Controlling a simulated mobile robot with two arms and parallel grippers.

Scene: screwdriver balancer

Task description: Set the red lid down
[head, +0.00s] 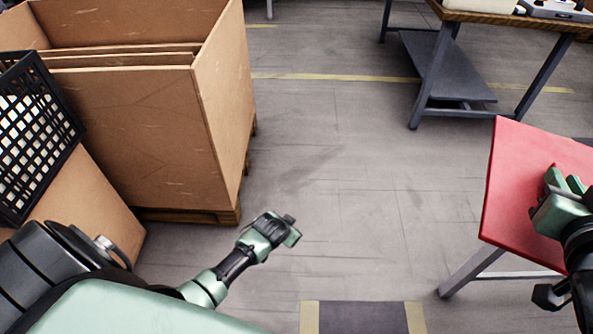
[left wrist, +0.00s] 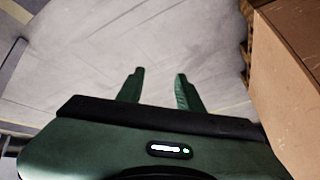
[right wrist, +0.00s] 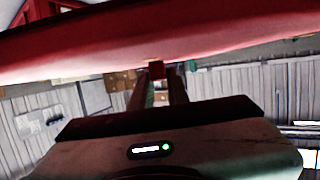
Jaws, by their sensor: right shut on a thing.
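The red lid (head: 510,185) is a broad flat panel at the right of the head view. It also spans the top of the right wrist view (right wrist: 80,50). My right gripper (head: 563,183) is at the lid's right part. In the right wrist view its fingers (right wrist: 157,88) are shut on a small red handle of the lid (right wrist: 156,69). Grey metal legs (head: 474,270) show below the lid; whether it rests on anything there I cannot tell. My left gripper (head: 283,232) is over the floor, far from the lid. Its fingers (left wrist: 159,78) are apart and empty.
A large brown box (head: 140,130) stands on a pallet at the left, with a black crate (head: 35,135) beside it. A workbench (head: 470,17) with a lower shelf stands at the back right. The floor (head: 330,170) between them is clear.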

